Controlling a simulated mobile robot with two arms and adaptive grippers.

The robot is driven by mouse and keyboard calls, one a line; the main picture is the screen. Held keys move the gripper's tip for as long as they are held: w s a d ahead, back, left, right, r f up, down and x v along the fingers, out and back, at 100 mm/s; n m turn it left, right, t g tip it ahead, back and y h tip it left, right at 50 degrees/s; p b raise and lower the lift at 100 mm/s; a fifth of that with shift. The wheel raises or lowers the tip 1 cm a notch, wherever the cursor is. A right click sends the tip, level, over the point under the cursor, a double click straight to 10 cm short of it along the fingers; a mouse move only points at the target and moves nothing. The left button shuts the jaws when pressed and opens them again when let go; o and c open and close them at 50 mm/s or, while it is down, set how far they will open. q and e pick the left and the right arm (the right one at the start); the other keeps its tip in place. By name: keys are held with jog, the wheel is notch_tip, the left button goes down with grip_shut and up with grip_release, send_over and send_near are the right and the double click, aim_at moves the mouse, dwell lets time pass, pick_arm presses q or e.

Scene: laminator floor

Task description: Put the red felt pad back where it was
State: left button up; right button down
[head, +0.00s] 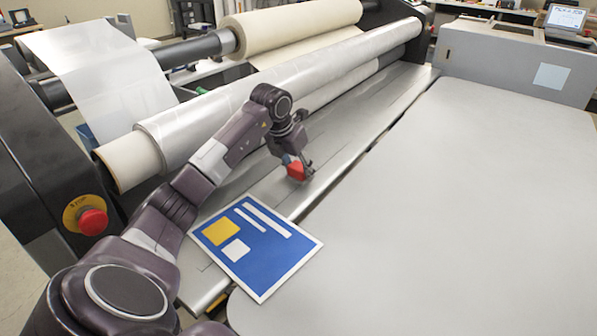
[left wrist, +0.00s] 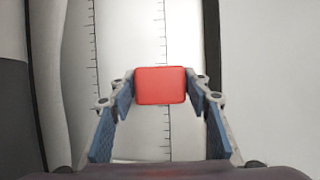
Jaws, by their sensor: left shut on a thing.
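The red felt pad (head: 296,171) is a small red block held between the fingertips of my left gripper (head: 299,168). In the left wrist view the pad (left wrist: 160,85) shows squarely between the two blue-lined fingers of the left gripper (left wrist: 160,88). In the head view the pad is over the metal bed (head: 345,128) of the laminator, near its front edge. I cannot tell whether it touches the bed. Ruler-like marks on the bed show around it in the left wrist view. My right gripper is in neither view.
A blue printed board (head: 268,262) lies across the gap between bed and grey table (head: 450,200). Large rollers (head: 290,90) run behind the bed. A red stop button (head: 92,221) is at left. A grey box (head: 515,62) stands at the back right. The table is mostly clear.

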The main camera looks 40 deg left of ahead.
pick_arm(q)
jog(key=shift+a+f, duration=0.1)
jog(key=shift+f, duration=0.6)
jog(key=shift+f, duration=0.15)
jog(key=o, duration=1)
jog(key=shift+o, duration=0.2)
